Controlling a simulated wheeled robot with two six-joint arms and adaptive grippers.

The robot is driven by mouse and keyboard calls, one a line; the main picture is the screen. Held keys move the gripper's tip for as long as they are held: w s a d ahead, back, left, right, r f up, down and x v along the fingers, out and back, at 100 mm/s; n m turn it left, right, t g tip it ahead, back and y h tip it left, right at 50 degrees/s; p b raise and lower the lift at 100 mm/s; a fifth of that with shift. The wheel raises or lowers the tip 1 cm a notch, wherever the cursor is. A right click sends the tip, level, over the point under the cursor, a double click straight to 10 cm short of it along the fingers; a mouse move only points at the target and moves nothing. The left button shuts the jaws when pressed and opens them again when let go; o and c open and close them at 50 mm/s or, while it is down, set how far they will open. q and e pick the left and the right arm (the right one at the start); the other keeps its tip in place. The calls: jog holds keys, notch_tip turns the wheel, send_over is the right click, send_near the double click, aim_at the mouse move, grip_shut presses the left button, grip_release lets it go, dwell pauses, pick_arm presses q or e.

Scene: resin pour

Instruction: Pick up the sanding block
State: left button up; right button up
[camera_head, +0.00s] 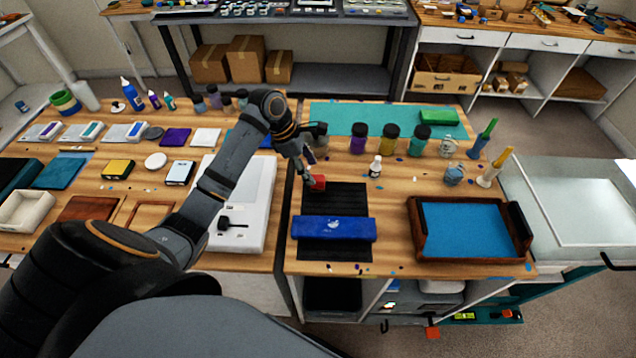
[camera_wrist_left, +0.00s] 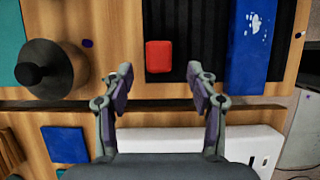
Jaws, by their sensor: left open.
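A small red block (camera_head: 319,182), which looks like the sanding block, lies at the upper left of a black ribbed mat (camera_head: 345,199) on the wooden table. It also shows in the left wrist view (camera_wrist_left: 158,56), near the mat's edge. My left gripper (camera_head: 308,173) is just beside and above the block in the head view, partly overlapping it. In the left wrist view the gripper (camera_wrist_left: 160,78) has its two fingers apart, with the red block just beyond the gap between the fingertips. Nothing is between the fingers. My right gripper is not in view.
A long blue block (camera_head: 334,229) with a white mark lies across the mat's near part. A dark-lidded jar (camera_wrist_left: 45,68) stands left of the gripper. Bare table lies between mat and tray.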

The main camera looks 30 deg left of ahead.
aim_at(317, 178)
pick_arm(q)
jog(key=shift+w+d+f, duration=0.1)
jog(key=shift+w+f, duration=0.1)
jog(key=shift+f, duration=0.15)
jog(key=x, duration=0.5)
jog(key=c, duration=1.1)
jog(key=shift+r, duration=0.2)
